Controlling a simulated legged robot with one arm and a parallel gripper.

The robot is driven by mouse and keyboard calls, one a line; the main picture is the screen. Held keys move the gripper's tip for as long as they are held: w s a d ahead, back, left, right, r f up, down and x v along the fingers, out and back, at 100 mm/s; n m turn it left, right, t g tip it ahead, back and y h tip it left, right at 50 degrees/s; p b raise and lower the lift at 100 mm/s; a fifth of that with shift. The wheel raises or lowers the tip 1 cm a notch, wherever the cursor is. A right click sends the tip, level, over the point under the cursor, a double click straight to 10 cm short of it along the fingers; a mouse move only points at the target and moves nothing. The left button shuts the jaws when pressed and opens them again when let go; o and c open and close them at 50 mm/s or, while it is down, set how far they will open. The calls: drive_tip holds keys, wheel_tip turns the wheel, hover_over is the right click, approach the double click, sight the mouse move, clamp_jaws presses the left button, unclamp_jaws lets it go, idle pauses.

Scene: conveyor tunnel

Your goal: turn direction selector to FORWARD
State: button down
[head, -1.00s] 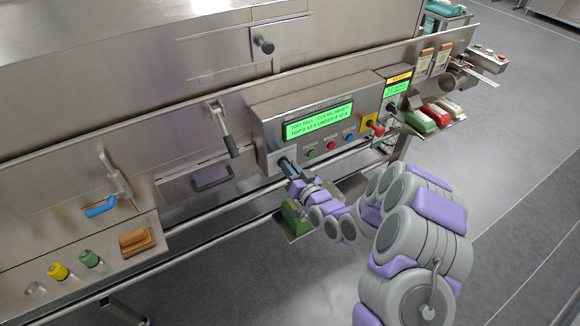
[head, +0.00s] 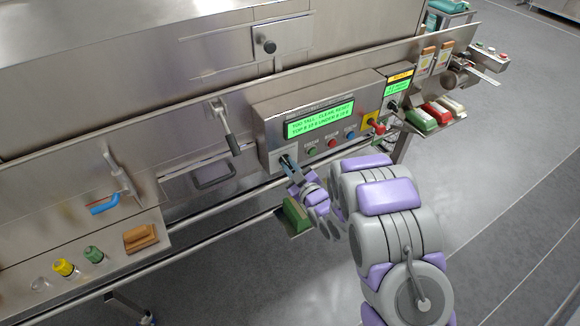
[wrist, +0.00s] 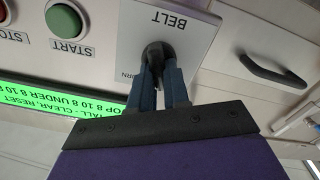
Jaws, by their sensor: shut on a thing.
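The direction selector is a dark knob (wrist: 158,52) on a light plate (wrist: 185,30) marked BELT, which appears upside down in the wrist view. My gripper (wrist: 161,80) is shut on the knob, with one blue finger on each side. The fingers hide much of it and part of the lettering beside it; I cannot read which position it points to. In the head view my gripper (head: 288,164) meets the lower left of the control panel (head: 262,135), and the knob is mostly hidden.
A green display (head: 320,120) and green, red and blue buttons lie right of the selector. A red knob on a yellow plate (head: 370,119) is farther right. A dark handle (head: 213,177) and a lever (head: 229,135) are to the left. A green block (head: 296,214) lies below.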

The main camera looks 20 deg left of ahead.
drive_tip(key=shift+n, duration=0.5)
drive_tip(key=c, duration=1.1)
unclamp_jaws()
drive_tip(key=shift+a, duration=0.1)
drive_tip(key=p+v, duration=0.6)
drive_tip(key=v, duration=1.1)
drive_tip(key=shift+d+p, duration=0.25)
drive_tip(key=shift+p, duration=0.15)
drive_tip(key=shift+s+f, duration=0.1)
